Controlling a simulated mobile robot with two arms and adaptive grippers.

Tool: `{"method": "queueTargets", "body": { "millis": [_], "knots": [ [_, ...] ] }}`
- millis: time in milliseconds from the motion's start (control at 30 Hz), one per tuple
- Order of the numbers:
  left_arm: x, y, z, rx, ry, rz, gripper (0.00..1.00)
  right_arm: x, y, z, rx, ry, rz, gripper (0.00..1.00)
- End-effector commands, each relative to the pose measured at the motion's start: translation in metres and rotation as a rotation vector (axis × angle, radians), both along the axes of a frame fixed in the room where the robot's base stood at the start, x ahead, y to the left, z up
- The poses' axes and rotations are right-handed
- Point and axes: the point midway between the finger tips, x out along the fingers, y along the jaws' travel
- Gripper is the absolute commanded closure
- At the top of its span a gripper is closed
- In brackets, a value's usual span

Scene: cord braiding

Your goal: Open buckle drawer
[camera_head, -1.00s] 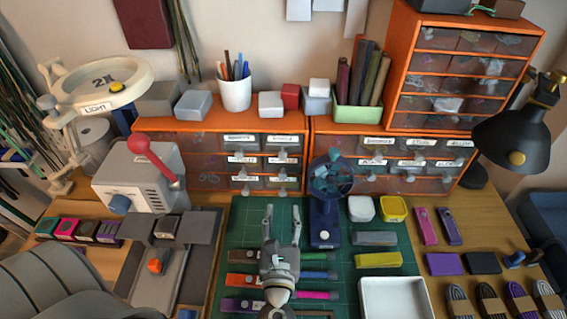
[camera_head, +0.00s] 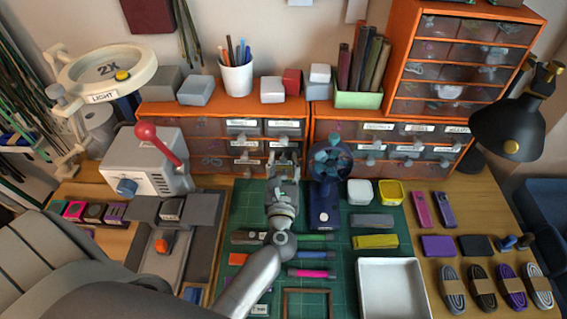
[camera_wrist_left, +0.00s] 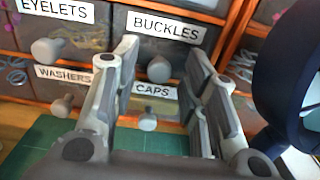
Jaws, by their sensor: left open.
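The buckle drawer (camera_wrist_left: 180,51) is a grey translucent drawer with a white "BUCKLES" label and a round grey knob (camera_wrist_left: 159,69). It is shut in the left orange cabinet; in the head view it is the middle-row drawer (camera_head: 284,143) at the right. My left gripper (camera_head: 284,162) is open in front of the cabinet. In the left wrist view its fingers (camera_wrist_left: 163,58) stand on either side of the knob, with gaps on both sides; I cannot tell how deep they reach. My right gripper is not in view.
The "EYELETS" drawer (camera_wrist_left: 80,36), "WASHERS" drawer (camera_wrist_left: 42,87) and "CAPS" drawer (camera_wrist_left: 160,108) surround it, with protruding knobs. A dark blue fan (camera_head: 325,190) stands close right of the gripper. Tools lie on the green mat (camera_head: 250,205).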

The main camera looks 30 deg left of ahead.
Motion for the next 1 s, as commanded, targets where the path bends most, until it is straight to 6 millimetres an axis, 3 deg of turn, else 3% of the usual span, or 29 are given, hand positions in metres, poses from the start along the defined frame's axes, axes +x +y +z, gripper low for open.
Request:
{"method": "queueTargets", "body": {
  "millis": [200, 533, 833, 1000],
  "knots": [
    [0.000, 0.000, 0.000, 0.000, 0.000, 0.000, 0.60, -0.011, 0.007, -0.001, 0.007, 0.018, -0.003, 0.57],
    [0.000, 0.000, 0.000, 0.000, 0.000, 0.000, 1.00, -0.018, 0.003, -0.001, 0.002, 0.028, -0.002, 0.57],
    [-0.004, -0.002, -0.001, 0.000, 0.001, -0.001, 1.00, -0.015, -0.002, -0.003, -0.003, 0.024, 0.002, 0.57],
    [-0.032, -0.016, -0.005, -0.002, 0.004, -0.001, 1.00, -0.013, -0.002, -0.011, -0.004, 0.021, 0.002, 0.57]
  ]
}}
